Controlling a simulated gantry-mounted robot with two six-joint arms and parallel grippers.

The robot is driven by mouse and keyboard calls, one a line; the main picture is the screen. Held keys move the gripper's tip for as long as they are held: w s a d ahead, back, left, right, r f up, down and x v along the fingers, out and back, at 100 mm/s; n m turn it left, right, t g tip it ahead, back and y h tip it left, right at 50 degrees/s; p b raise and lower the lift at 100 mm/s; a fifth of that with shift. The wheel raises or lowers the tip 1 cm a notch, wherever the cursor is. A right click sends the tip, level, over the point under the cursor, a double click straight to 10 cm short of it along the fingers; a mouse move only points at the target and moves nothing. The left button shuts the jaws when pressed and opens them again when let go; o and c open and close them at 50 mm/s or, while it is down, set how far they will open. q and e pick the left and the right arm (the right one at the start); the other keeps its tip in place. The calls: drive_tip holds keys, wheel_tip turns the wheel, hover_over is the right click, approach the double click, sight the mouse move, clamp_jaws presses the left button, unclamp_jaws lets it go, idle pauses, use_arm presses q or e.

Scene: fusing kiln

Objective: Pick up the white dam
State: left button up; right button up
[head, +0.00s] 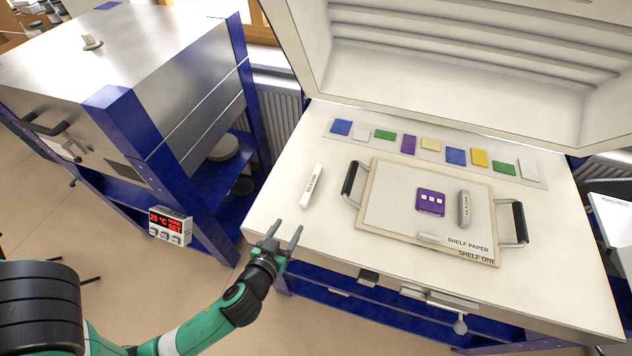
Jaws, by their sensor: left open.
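A white bar with dark lettering, which looks like the white dam (312,186), lies on the pale kiln bed (283,205) left of the shelf board. My left gripper (285,231) is open and empty at the bed's front left edge, nearer the front than the white bar and apart from it. A grey lettered bar (464,209) and a purple square with pale pieces (431,202) lie on the shelf paper (395,205). A small whitish bar (432,238) lies near the paper's front edge. My right gripper is not in view.
The shelf board (385,232) has dark handles (349,180) (519,222) at both sides. A strip with several coloured glass squares (409,145) lies behind it. The raised kiln lid (440,90) stands at the back. A blue-framed kiln (150,120) and a red display (170,225) are left.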

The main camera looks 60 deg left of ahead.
sight(304, 201)
use_arm(q)
drive_tip(key=x, duration=0.4)
drive_tip(key=b+x, duration=0.1)
drive_tip(key=x, duration=0.2)
drive_tip(key=shift+w+r, duration=0.35)
drive_tip(key=shift+w, duration=0.05)
drive_tip(key=x, duration=0.3)
drive_tip(key=r+b+x, duration=0.1)
drive_tip(key=x, duration=0.1)
drive_tip(key=shift+w+a, duration=0.2)
clamp_jaws()
